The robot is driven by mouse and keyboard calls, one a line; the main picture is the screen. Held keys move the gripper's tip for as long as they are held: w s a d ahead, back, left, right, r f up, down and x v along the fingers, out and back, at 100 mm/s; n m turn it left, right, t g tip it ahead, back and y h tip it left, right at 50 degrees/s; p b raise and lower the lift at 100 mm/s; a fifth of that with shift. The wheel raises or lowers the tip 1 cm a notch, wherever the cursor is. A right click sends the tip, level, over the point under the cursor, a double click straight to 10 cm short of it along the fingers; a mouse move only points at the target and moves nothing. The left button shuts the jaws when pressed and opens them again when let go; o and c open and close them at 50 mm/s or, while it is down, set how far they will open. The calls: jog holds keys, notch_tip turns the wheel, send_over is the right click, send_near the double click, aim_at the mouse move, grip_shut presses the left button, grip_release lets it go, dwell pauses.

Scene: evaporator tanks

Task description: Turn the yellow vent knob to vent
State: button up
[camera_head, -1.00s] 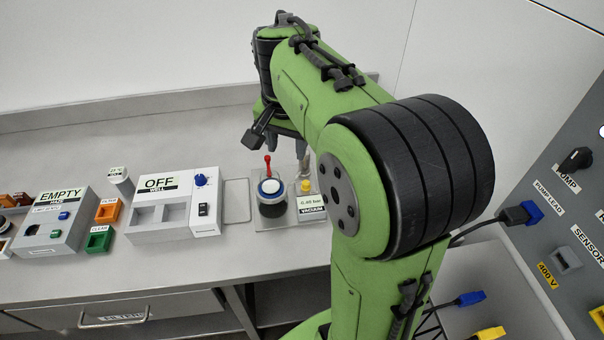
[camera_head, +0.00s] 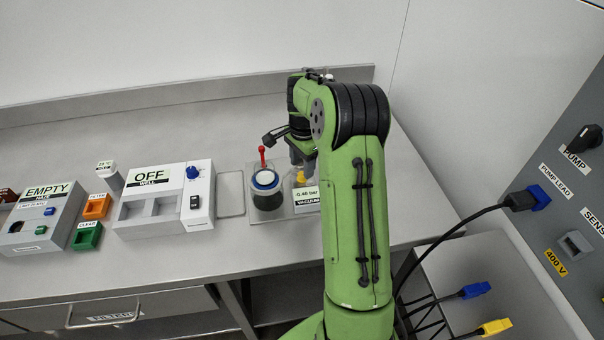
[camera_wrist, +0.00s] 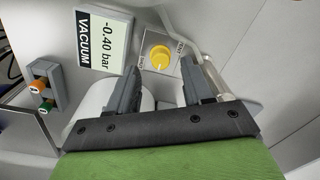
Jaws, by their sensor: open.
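In the head view the yellow knob (camera_head: 300,177) is partly hidden by my gripper and arm. My gripper (camera_wrist: 160,82) is open in the wrist view, its two grey fingers apart, with the knob seen between and just beyond the fingertips. I cannot tell that either finger touches it. In the head view my gripper (camera_head: 300,155) points down over the knob. A display (camera_wrist: 102,40) beside the knob reads -0.40 bar, VACUUM.
A dark round vessel with a blue-rimmed top (camera_head: 265,182) and a red lever (camera_head: 262,155) stand left of the knob. An OFF box (camera_head: 165,205), orange (camera_head: 95,207) and green (camera_head: 87,237) blocks stand further left. A grey panel (camera_head: 560,190) rises at the right.

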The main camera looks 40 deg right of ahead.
aim_at(302, 176)
notch_tip(302, 176, down, 3)
jog(key=shift+r, duration=0.1)
grip_shut()
dwell(0.3)
jog(key=shift+n, duration=0.3)
jog(key=n+p, duration=0.1)
jog(key=n, duration=0.2)
jog(key=shift+w+r+n, duration=0.1)
jog(key=shift+n, duration=0.2)
jog(key=n+p, duration=0.1)
jog(key=n, duration=0.3)
jog(key=shift+n+p, duration=0.3)
jog(key=shift+p, duration=0.1)
jog(key=n+p, duration=0.1)
jog(key=n, duration=0.8)
